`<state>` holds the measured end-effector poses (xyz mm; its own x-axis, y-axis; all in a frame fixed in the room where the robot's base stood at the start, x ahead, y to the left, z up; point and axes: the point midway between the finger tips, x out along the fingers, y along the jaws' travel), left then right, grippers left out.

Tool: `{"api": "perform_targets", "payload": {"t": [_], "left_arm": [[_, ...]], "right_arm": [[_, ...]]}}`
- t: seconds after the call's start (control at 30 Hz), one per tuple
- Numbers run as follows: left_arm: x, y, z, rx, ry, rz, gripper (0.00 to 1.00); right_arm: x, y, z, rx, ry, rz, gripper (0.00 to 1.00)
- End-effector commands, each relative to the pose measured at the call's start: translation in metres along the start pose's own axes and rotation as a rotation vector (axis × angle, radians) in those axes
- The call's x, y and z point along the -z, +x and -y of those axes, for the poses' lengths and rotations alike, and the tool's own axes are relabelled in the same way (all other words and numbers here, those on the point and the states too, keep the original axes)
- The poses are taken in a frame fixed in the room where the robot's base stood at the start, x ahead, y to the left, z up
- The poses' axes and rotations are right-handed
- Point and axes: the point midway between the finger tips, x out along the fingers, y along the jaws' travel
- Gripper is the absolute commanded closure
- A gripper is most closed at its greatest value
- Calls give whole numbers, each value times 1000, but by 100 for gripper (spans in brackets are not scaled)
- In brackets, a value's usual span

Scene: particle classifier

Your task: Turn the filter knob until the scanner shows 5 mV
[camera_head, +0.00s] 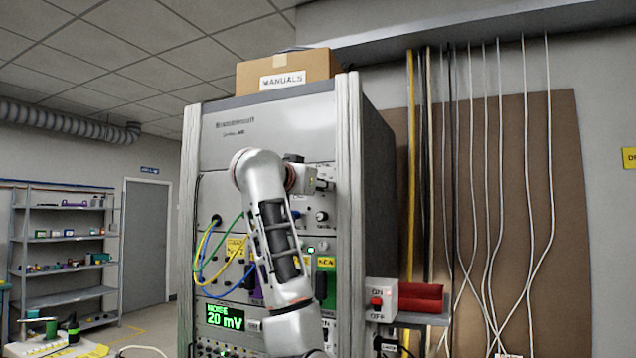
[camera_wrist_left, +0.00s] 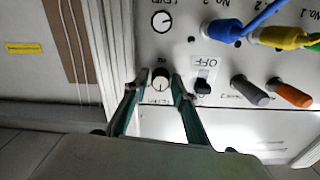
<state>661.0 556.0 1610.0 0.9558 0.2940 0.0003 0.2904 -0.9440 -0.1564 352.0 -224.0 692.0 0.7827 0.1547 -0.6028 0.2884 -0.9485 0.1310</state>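The scanner display (camera_head: 225,317) on the rack reads NOISE 20 mV in green. My left arm rises across the rack front, and its gripper (camera_head: 312,180) is at the upper right of the panel. The left wrist view is upside down. In it the small black filter knob (camera_wrist_left: 161,79), with a pale face and a label partly readable as FILTER, sits between the two fingertips of my left gripper (camera_wrist_left: 159,83). The fingers stand apart on either side of the knob, with a thin gap seen at the left one. The filter knob is hidden in the head view. My right gripper is not in view.
A LEVEL knob (camera_wrist_left: 161,21) and a toggle switch marked OFF (camera_wrist_left: 203,85) are close to the fingers. Grey (camera_wrist_left: 250,91) and orange (camera_wrist_left: 289,93) plugs and coloured cables lie farther right. A red ON/OFF switch box (camera_head: 381,300) stands right of the rack.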

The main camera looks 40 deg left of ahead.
Motion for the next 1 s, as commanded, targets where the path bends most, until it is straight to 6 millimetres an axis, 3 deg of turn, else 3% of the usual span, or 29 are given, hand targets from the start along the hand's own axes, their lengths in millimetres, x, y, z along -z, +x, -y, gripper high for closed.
{"api": "perform_targets", "payload": {"t": [0.23, 0.33, 0.67, 1.0], "left_arm": [[-1, 1, 0, 0, 0, 0, 74], [0, 1, 0, 0, 0, 0, 100], [-1, 1, 0, 1, 20, 1, 100], [-2, 0, 1, 3, 209, 3, 100]], "right_arm": [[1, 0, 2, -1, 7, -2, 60], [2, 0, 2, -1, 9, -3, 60], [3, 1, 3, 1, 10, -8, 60], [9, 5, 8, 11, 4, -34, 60]]}}
